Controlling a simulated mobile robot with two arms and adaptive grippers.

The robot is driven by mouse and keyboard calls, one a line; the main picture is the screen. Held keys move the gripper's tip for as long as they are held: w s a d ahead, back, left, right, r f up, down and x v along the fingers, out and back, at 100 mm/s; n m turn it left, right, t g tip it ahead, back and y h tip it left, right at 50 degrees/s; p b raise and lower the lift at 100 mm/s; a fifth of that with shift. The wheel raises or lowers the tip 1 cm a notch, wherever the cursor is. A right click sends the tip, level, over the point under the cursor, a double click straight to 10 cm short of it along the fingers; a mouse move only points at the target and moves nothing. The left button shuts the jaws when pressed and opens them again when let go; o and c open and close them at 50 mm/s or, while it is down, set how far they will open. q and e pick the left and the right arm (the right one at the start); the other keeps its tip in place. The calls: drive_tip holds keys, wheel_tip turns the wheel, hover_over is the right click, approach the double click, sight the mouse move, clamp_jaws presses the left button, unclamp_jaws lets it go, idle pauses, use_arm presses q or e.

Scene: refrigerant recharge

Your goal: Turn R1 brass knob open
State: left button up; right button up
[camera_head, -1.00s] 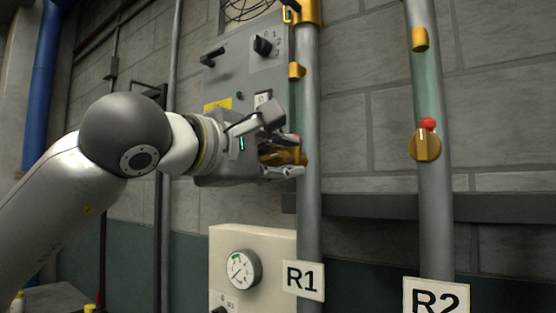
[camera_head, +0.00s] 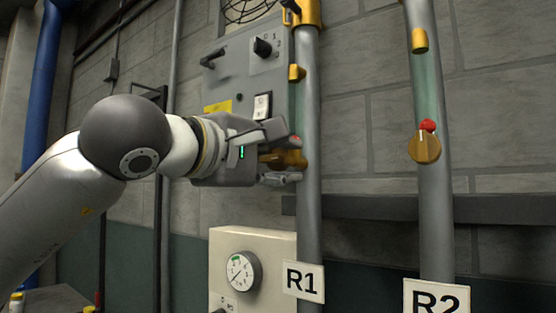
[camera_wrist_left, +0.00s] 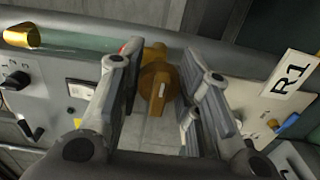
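The R1 brass knob (camera_head: 285,159) sits on the R1 pipe (camera_head: 309,205) in the head view, partly hidden by my left gripper (camera_head: 284,156). In the left wrist view the brass knob (camera_wrist_left: 158,88) shows between the two fingers of the left gripper (camera_wrist_left: 165,80), with a gap on each side. The knob carries a pale mark on its face. My left gripper is open around it. The R1 label (camera_head: 303,281) hangs on the pipe below. My right gripper is not in view.
A grey switch panel (camera_head: 225,75) is behind the left gripper. A beige box with a round gauge (camera_head: 242,270) is below it. The R2 pipe (camera_head: 433,220) with its own brass knob (camera_head: 424,148) stands to the right.

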use_arm(q)
drive_tip(key=o, duration=0.3)
drive_tip(key=shift+o, duration=0.2)
drive_tip(key=v, duration=1.2)
